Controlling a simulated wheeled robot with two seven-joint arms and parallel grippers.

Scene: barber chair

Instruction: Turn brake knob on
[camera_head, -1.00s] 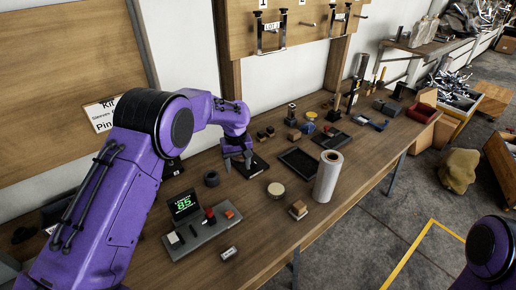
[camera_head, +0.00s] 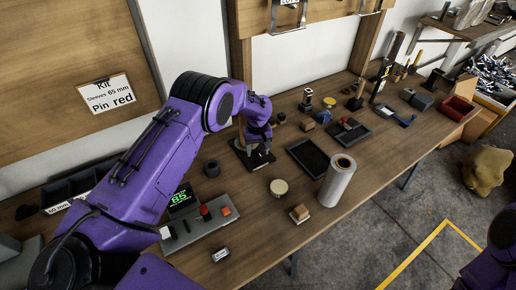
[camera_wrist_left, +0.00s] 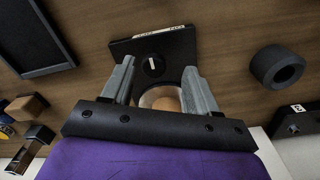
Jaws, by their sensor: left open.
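A black square plate (camera_head: 258,163) lies on the wooden bench. In the left wrist view the plate (camera_wrist_left: 183,47) carries a round black knob (camera_wrist_left: 153,66) with a white pointer mark, and a pale label strip runs along its far edge. My left gripper (camera_head: 258,149) points down over the plate. In the left wrist view its open fingers (camera_wrist_left: 159,68) stand on either side of the knob in the picture; I cannot tell whether they touch it. A round wooden-coloured thing (camera_wrist_left: 162,98) shows partly between the finger bases. My right gripper is out of view.
A grey panel (camera_head: 204,231) with a green "85" display (camera_head: 182,198) and red knob (camera_head: 205,212) sits nearer the front. A dark ring (camera_head: 211,168), a black tray (camera_head: 308,158) and a pale roll (camera_head: 337,181) stand nearby.

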